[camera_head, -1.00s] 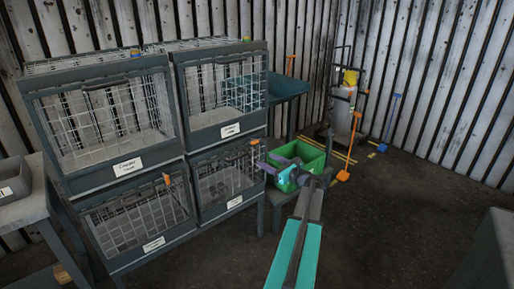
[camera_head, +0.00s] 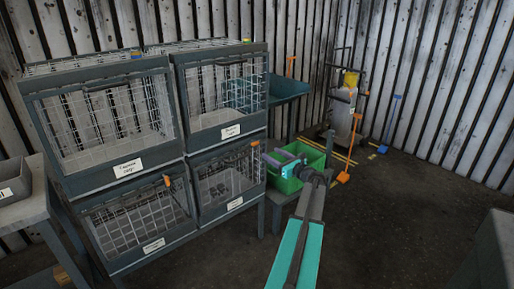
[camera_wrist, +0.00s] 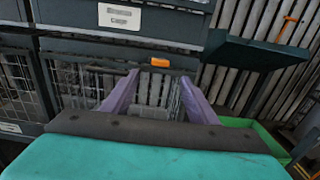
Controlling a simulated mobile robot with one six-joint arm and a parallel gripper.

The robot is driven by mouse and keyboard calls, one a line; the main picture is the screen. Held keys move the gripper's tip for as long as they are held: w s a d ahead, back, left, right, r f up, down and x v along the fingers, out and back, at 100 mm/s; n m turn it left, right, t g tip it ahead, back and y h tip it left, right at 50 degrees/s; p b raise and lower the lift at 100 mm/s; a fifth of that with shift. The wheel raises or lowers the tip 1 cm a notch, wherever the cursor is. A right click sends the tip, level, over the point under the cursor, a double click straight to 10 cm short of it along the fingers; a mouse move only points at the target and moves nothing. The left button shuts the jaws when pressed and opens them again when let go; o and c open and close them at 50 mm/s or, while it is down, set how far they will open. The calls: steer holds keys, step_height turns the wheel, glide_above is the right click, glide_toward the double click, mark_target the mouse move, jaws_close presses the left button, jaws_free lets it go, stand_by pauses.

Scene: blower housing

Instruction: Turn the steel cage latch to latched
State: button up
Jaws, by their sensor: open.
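Several wire cages with dark frames are stacked at left. The lower right cage (camera_head: 206,214) has a small orange latch piece (camera_head: 254,144) at its upper right corner. An orange piece also shows in the wrist view (camera_wrist: 160,62), ahead of and between my fingers. The lower left cage (camera_head: 110,244) has another orange piece (camera_head: 167,180) at its upper right. The pictures do not settle which is the steel cage latch. My gripper (camera_head: 272,160) is open and empty, just right of the lower right cage. Its purple fingers are spread in the wrist view (camera_wrist: 160,84), apart from the orange piece.
A green bin (camera_head: 312,158) stands behind my gripper, right of the cages. A dark teal tray (camera_head: 288,87) is above it. A cart with a yellow-topped container (camera_head: 345,100) and brooms stand by the far wall. The floor (camera_head: 390,215) at right is clear.

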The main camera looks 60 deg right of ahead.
mark_target(256, 144)
steer(key=x, duration=1.1)
steer(key=shift+p, duration=0.4)
